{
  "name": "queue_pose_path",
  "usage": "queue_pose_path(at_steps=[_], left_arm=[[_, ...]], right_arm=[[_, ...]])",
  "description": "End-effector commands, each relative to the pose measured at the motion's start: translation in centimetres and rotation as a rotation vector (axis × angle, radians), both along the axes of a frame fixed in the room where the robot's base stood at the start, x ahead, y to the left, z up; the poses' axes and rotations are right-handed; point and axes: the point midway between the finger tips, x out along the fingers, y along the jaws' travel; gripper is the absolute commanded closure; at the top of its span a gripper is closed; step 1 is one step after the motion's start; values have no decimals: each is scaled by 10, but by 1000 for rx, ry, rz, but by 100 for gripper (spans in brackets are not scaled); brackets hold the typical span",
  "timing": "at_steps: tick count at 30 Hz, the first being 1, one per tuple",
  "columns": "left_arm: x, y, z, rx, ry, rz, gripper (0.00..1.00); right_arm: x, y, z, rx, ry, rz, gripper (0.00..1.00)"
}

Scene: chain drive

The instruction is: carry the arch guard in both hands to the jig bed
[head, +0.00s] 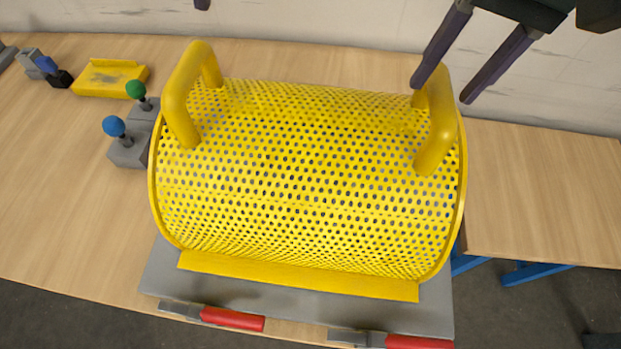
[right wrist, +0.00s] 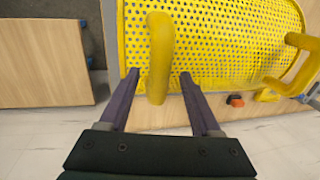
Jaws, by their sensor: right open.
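The arch guard (head: 310,180) is a yellow perforated half-cylinder with a handle at each end. It rests on a grey plate (head: 300,300) with red-handled clamps (head: 232,319) at its front edge; I cannot tell whether this plate is the jig bed. My right gripper (head: 440,92) is open at the right handle (head: 437,125). In the right wrist view its fingers (right wrist: 160,75) stand on either side of that handle (right wrist: 160,50), apparently not gripping it. The left handle (head: 183,100) is free. Only a small dark tip, probably of my left gripper (head: 202,4), shows at the top edge.
Left of the guard stand grey blocks with a blue knob (head: 114,126) and a green knob (head: 136,89). A yellow tray (head: 108,78) lies farther left. The wooden table (head: 545,190) is bare at the right, with a pale wall (head: 330,30) behind.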

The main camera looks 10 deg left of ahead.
Motion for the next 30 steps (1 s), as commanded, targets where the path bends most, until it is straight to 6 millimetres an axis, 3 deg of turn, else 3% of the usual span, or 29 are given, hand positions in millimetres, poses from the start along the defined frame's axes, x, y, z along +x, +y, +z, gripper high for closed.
queue_pose_path(at_steps=[6, 12, 17, 30], left_arm=[[0, 0, 0, 0, 0, 0, 36], [0, 0, -1, 0, 1, 0, 36], [0, 0, -1, 0, 1, 0, 36], [0, 0, -1, 0, 0, 0, 36]], right_arm=[[1, -11, 52, 0, -7, -1, 35], [1, -16, 82, 0, -3, -1, 35], [0, -18, 90, 0, -2, -1, 35], [0, -18, 90, 0, -1, -1, 35]])
